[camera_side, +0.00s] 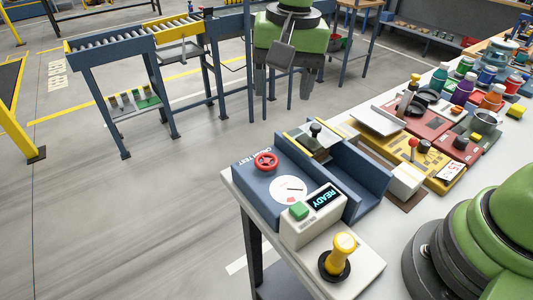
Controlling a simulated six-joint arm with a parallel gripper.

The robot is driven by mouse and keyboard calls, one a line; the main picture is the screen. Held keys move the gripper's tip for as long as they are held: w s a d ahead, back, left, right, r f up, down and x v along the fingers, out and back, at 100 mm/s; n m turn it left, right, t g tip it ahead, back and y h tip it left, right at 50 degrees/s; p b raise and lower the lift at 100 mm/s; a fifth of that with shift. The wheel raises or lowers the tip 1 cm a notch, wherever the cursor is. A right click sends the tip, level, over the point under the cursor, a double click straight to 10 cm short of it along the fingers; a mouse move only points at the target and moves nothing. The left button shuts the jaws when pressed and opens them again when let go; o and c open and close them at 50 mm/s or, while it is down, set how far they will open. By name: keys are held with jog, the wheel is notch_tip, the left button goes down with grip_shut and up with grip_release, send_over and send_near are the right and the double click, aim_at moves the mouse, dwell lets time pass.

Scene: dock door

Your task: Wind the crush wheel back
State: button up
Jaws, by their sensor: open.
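The crush wheel (265,162) is a small red handwheel on top of the blue "crush test" machine (252,178), near the table's left end. A round white dial (289,190) with a pointer sits just in front of it. A display (325,199) on the machine's pale control box reads "READY", beside a green button (299,210). My gripper (284,92) points down with its two grey fingers apart and nothing visible between them. In the picture it is above the wheel and apart from it; its exact height and distance cannot be told.
A yellow-knobbed lever (340,252) stands at the table's front. A black knob (315,129) stands on a plate behind the wheel. A blue trough (362,175) adjoins the machine. Yellow and red panels (415,155) and several bottles crowd the right. Open floor lies left.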

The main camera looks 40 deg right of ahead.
jog(key=g, duration=0.1)
send_over(265, 159)
notch_tip(265, 159, down, 6)
jog(key=shift+h, duration=0.3)
notch_tip(265, 159, down, 9)
jog(key=shift+d+f, duration=0.1)
jog(key=c, duration=0.6)
jog(key=shift+c, duration=0.2)
jog(key=n, duration=0.4)
jog(key=shift+n, duration=0.3)
jog(key=n, duration=0.4)
jog(key=shift+n, duration=0.3)
